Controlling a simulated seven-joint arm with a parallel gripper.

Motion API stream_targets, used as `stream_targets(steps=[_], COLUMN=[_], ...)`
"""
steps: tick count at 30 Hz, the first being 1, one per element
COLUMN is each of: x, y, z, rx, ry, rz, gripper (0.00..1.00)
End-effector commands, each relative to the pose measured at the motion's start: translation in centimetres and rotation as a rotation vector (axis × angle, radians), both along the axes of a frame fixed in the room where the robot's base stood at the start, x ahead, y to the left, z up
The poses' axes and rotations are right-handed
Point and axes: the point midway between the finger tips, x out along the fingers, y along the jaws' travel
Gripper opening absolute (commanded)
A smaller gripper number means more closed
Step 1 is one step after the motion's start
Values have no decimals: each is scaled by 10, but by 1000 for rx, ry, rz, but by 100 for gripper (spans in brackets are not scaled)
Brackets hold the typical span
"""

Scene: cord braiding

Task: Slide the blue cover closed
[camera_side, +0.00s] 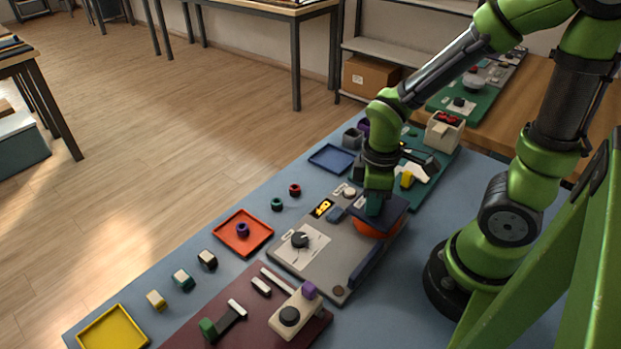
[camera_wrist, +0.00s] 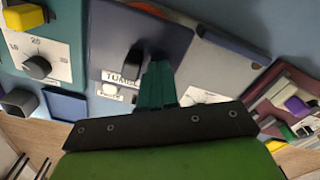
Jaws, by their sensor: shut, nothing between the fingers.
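The dark blue cover (camera_side: 397,207) lies on the grey panel (camera_side: 325,260) and sits partly over an orange round part (camera_side: 372,229), which shows along its near edge. In the wrist view the cover (camera_wrist: 110,30) is a flat dark plate with a dark upright knob (camera_wrist: 133,62) on it. My gripper (camera_side: 374,208) is at the cover's left edge in the side view. Its teal fingers (camera_wrist: 158,85) are shut and empty, close beside the knob. I cannot tell whether they touch it. A dark blue bar (camera_side: 365,265) runs along the panel's right edge.
A black dial (camera_side: 300,240) and a yellow-marked display (camera_side: 322,208) are on the same panel. An orange tray (camera_side: 243,233) lies to its left. A maroon panel (camera_side: 262,325) is nearer the camera, and a green panel (camera_side: 430,190) is behind.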

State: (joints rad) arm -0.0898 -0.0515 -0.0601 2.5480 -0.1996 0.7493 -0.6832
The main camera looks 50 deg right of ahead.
Motion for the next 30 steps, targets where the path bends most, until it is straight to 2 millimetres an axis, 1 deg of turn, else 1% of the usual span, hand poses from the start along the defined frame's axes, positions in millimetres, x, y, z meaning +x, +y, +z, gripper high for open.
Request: stream_targets(steps=[7, 10, 30], x=[0, 1, 1], y=[7, 7, 7], z=[1, 7, 88], rx=[0, 1, 0], ry=[-1, -3, -4], rz=[1, 1, 1], gripper=[0, 0, 0])
